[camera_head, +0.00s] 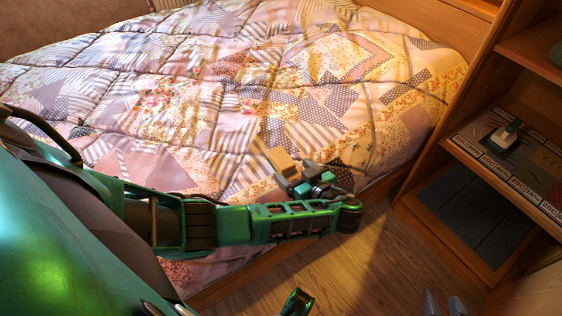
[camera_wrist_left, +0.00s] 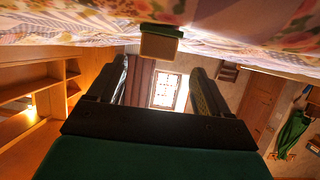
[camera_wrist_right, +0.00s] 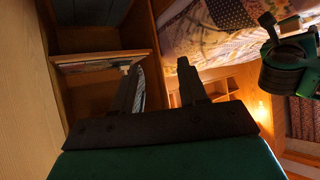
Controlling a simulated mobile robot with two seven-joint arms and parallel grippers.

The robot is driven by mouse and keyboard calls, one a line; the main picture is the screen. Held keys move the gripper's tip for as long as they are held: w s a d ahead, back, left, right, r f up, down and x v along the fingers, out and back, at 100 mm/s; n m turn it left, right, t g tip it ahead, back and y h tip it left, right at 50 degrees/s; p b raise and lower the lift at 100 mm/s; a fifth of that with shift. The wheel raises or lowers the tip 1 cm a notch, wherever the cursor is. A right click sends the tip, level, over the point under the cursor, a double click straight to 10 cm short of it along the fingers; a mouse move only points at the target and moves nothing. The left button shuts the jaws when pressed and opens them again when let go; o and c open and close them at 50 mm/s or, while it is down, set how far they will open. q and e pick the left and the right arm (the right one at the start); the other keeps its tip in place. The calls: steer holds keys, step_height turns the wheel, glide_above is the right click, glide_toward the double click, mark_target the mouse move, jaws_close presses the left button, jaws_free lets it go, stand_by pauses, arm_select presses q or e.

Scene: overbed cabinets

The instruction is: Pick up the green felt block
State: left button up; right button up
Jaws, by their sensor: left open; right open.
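A small block with a tan body and a green layer (camera_wrist_left: 160,42) lies on the quilted bed, ahead of my left fingers. In the left wrist view its green side is against the quilt. In the head view only its tan faces (camera_head: 281,160) show clearly, and the green is hidden. My left gripper (camera_wrist_left: 158,70) is open and empty, with the block seen beyond and between its fingertips, apparently without contact. In the head view the left gripper (camera_head: 312,180) is just right of the block. My right gripper (camera_wrist_right: 160,72) is open and empty, low off the bed; its grey fingertips (camera_head: 442,303) show at the bottom edge.
The patchwork bed (camera_head: 190,75) fills the back, with a wooden edge at its front right. A wooden shelf unit (camera_head: 470,90) stands at the right, holding a patterned board and a dark green and white object (camera_head: 506,133). Wooden floor (camera_head: 350,265) is clear between them.

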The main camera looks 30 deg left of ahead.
mark_target(289, 168)
arm_select(q)
steer(key=b+x, duration=0.1)
steer(key=x, duration=0.4)
steer(key=shift+w+d+f+b, duration=0.15)
steer(key=shift+f+b, duration=0.15)
steer(key=shift+b, duration=0.1)
steer(key=shift+w+a+f, duration=0.15)
steer(key=shift+a, duration=0.25)
arm_select(e)
steer(key=shift+w+a+f, duration=0.2)
steer(key=shift+w+a, duration=0.1)
steer(key=shift+a, duration=0.25)
arm_select(q)
steer(key=shift+c, duration=0.4)
steer(key=c, duration=0.9)
arm_select(e)
steer(key=shift+d+f, duration=0.1)
steer(key=shift+d, duration=0.15)
arm_select(q)
steer(key=shift+c, duration=0.2)
